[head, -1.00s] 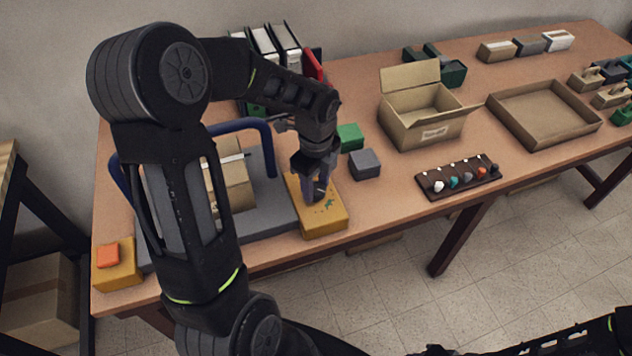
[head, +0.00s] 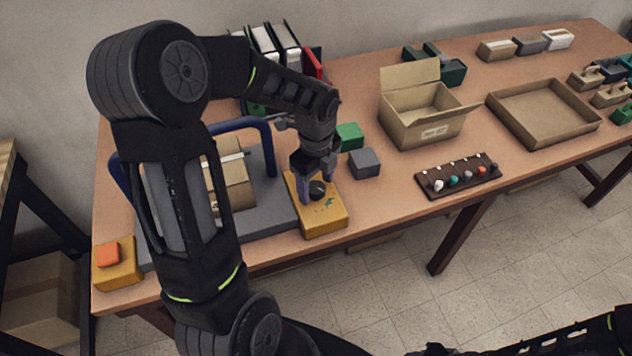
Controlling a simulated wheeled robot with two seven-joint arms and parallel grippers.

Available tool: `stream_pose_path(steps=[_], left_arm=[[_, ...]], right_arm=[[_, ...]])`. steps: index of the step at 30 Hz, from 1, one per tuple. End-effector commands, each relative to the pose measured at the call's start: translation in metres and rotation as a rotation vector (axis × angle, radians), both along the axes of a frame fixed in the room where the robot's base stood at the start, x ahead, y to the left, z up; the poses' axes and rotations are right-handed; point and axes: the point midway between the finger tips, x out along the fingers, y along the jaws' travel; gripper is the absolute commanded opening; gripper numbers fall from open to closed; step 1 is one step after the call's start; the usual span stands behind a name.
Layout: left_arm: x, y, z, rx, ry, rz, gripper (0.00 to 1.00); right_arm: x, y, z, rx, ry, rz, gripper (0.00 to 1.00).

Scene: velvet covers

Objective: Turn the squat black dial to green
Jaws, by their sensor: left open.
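The squat black dial (head: 317,189) sits on top of a yellow box (head: 321,219) near the table's front edge. The dial's pointer is too small to read. My right gripper is not in view; only dark parts of my arm show at the bottom right.
A grey platform with a blue rail (head: 268,140) and a cardboard box stands left of the yellow box. A grey block (head: 364,163) and a green block (head: 349,137) lie close on the right. A dark knob rack (head: 458,178) and an open carton (head: 425,115) stand further right.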

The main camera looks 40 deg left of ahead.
Motion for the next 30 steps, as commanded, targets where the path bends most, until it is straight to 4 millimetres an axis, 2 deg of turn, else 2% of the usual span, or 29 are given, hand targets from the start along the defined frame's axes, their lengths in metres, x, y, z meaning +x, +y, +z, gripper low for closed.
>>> stream_pose_path(steps=[4, 8, 16, 21, 30], left_arm=[[0.000, 0.000, 0.002, 0.000, 0.000, 0.000, 0.65], [0.001, 0.000, 0.013, 0.002, -0.003, 0.001, 0.65], [0.001, 0.000, 0.057, 0.000, -0.005, 0.001, 0.65], [0.001, 0.000, 0.075, 0.001, -0.003, -0.001, 0.65], [0.000, 0.000, 0.078, 0.000, 0.000, -0.001, 0.65]], right_arm=[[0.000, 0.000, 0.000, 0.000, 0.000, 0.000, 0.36], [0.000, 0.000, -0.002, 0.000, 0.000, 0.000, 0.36], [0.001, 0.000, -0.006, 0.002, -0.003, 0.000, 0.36], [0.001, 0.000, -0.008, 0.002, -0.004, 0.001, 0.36], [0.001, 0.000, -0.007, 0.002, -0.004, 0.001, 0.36]])
